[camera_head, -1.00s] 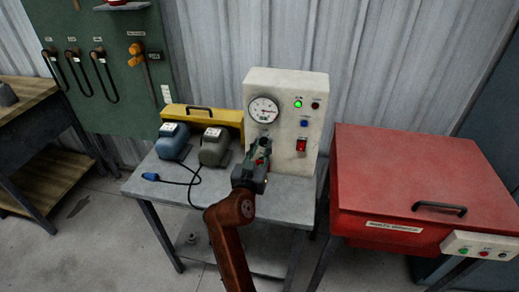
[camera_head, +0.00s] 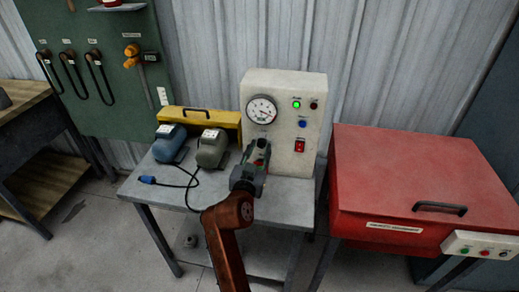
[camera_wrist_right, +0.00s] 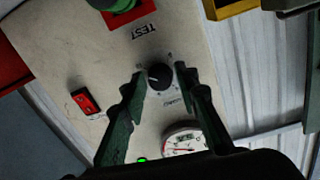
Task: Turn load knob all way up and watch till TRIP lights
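The cream test panel (camera_head: 283,150) stands upright on the grey table. In the right wrist view its black load knob (camera_wrist_right: 160,77) lies between the fingertips of my right gripper (camera_wrist_right: 160,74), which appear closed on its sides. In the head view my right gripper (camera_head: 258,152) hides the knob. The round gauge (camera_head: 262,109) above it has its needle pointing to the right and slightly down; part of the gauge shows in the wrist view (camera_wrist_right: 183,140). The green lamp (camera_head: 297,104) is lit. The dark red lamp (camera_head: 314,105) beside it looks unlit. My left gripper is out of view.
A blue motor (camera_head: 170,143), a grey motor (camera_head: 212,148) and a yellow case (camera_head: 200,120) stand left of the panel. A cable with a blue plug (camera_head: 148,180) lies in front. A red lidded cabinet (camera_head: 420,180) stands close on the right.

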